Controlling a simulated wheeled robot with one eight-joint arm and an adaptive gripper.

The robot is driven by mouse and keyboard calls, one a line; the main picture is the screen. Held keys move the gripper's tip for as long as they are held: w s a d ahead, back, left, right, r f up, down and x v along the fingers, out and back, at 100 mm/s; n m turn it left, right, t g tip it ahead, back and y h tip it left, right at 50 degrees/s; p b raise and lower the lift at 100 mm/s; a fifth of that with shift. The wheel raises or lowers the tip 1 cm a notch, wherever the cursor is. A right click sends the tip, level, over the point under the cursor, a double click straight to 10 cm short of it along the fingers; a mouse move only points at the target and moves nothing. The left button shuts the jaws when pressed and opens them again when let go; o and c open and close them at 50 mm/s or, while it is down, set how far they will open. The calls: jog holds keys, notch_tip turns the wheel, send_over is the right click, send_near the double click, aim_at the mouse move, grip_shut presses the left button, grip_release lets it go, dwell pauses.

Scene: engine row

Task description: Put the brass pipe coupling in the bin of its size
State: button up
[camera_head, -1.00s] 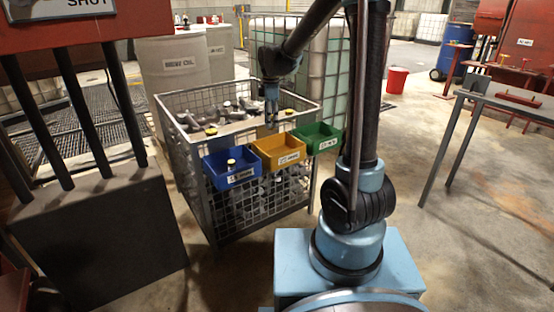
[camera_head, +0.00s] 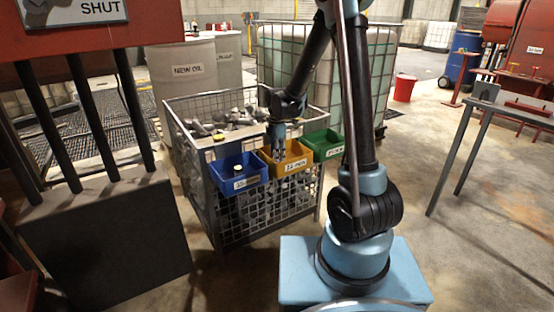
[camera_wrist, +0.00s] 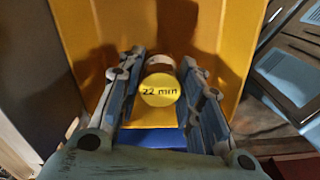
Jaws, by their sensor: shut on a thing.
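The brass pipe coupling (camera_wrist: 160,67) is between my fingers in the wrist view, its yellow end marked "22 mm". My gripper (camera_head: 278,157) is shut on it, pointing down into the yellow bin (camera_head: 297,169), the middle one of three. The bin's yellow walls surround the fingers in the wrist view (camera_wrist: 90,40). The bin's front label looks like "22 mm", though small. The coupling is hidden in the head view; I cannot tell whether it touches the bin floor.
A blue bin (camera_head: 233,184) with a yellow-topped piece (camera_head: 238,168) hangs at left, a green bin (camera_head: 326,153) at right. They hang on a wire cage (camera_head: 225,226) holding grey metal parts (camera_head: 222,118). Another yellow-topped piece (camera_head: 218,134) stands behind the blue bin.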

jog(key=shift+f, duration=0.9)
jog(key=o, duration=1.2)
